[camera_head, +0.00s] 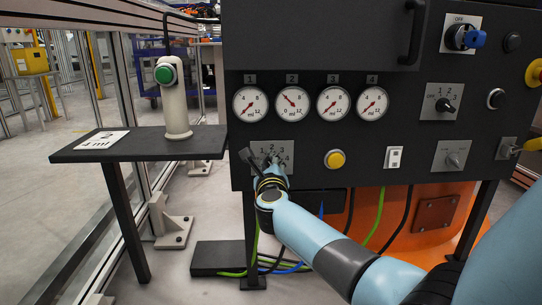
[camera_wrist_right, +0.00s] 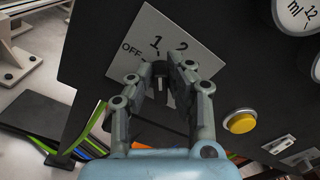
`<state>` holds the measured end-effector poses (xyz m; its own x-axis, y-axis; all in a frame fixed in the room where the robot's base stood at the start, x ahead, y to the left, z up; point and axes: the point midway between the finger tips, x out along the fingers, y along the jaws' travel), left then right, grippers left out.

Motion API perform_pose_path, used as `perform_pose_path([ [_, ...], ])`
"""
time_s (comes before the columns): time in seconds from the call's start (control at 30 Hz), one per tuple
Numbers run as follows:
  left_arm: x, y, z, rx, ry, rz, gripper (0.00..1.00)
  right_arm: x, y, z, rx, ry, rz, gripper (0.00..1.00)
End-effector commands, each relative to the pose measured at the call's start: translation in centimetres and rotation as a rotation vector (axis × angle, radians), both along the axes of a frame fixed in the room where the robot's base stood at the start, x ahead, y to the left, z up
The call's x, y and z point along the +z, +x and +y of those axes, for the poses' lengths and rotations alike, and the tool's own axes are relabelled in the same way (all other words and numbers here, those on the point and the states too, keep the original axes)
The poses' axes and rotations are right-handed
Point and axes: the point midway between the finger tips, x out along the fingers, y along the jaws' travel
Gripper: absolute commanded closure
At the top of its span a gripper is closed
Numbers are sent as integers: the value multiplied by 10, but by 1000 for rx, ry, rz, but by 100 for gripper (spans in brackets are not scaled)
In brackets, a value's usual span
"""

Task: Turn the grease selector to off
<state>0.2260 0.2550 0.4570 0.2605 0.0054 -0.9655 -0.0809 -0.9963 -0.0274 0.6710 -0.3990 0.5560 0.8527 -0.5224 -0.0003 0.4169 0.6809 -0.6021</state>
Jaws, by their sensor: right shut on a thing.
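The grease selector is a dark knob (camera_wrist_right: 160,70) on a pale plate with OFF, 1 and 2 printed on it (camera_wrist_right: 133,48) in the right wrist view. In the head view the plate (camera_head: 257,150) sits low on the left of the black panel, partly hidden by my gripper. My right gripper (camera_wrist_right: 162,66) has its fingertips closed around the knob, one on each side. In the head view this gripper (camera_head: 268,163) reaches the plate from below. The fingers hide much of the knob and which mark it points to is unclear. My left gripper is not in view.
A yellow button (camera_head: 335,159) is right of the plate, and several round gauges (camera_head: 292,104) are above it. A dark shelf (camera_head: 120,151) with a green-buttoned post (camera_head: 176,108) stands left.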

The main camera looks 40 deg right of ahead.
Motion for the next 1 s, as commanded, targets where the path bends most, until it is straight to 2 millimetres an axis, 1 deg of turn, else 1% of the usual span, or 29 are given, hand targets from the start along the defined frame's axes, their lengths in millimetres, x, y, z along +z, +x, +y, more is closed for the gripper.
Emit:
perform_pose_path([
  [0.03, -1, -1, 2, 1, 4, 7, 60, 3, 1, 1, 1, -33, 20, 100],
  [0.3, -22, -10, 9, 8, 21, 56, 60, -2, 3, 4, 1, -253, 156, 100],
  [0.6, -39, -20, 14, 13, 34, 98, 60, -8, 4, 7, 3, -465, 287, 100],
  [0.8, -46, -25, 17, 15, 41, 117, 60, -11, 4, 7, 2, -566, 348, 100],
  [1.0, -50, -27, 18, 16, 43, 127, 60, -13, 4, 8, 2, -624, 384, 100],
])
